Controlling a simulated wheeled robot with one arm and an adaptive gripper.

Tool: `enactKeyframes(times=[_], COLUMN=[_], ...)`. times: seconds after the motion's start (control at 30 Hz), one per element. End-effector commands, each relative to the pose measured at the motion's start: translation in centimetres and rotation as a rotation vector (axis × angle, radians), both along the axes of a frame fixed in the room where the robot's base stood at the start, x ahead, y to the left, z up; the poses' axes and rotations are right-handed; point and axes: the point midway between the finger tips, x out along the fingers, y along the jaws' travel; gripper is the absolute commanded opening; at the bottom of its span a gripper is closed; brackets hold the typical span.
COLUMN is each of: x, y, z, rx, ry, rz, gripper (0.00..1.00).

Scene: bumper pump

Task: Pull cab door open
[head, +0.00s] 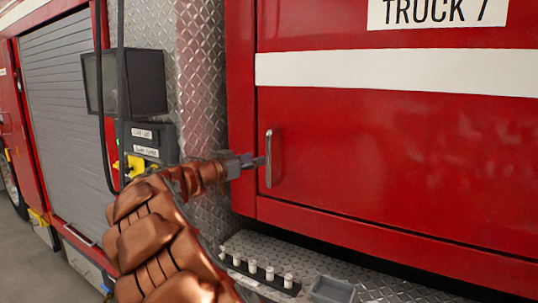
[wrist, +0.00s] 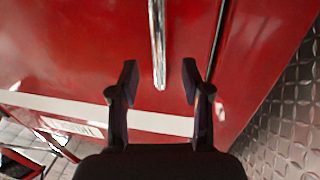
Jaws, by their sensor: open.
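The red cab door (head: 400,160) fills the right of the head view, with a white stripe and a "TRUCK 7" label. Its upright chrome handle (head: 269,158) is near the door's left edge. My gripper (head: 262,161) comes from the left and its tips are at the handle. In the wrist view, my gripper (wrist: 158,82) is open, with the handle (wrist: 157,45) running between the two fingers and its end near the fingertips. Neither finger visibly touches it. The door (wrist: 80,60) looks closed, with a dark seam to the right of the handle.
A diamond-plate step (head: 385,290) runs below the door, with a row of small white-topped posts (head: 260,270) and a grey box (head: 332,289). Left of the door are a diamond-plate panel (head: 203,80), a dark screen (head: 133,82), hanging black cables and a grey roller shutter (head: 60,110).

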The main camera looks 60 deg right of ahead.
Motion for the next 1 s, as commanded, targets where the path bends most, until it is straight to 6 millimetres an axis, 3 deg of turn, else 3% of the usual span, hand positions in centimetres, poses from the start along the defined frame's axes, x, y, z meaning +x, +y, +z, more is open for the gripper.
enactKeyframes(times=[0.5,0.93,1.0], x=[-1.1,-1.2,-1.2], y=[-6.5,-7.4,-7.4], z=[0.1,0.0,0.0], rx=[0.003,0.001,0.001], ry=[0.001,0.0,0.0], rz=[-0.002,-0.001,-0.001], gripper=[0.47,0.47,0.42])
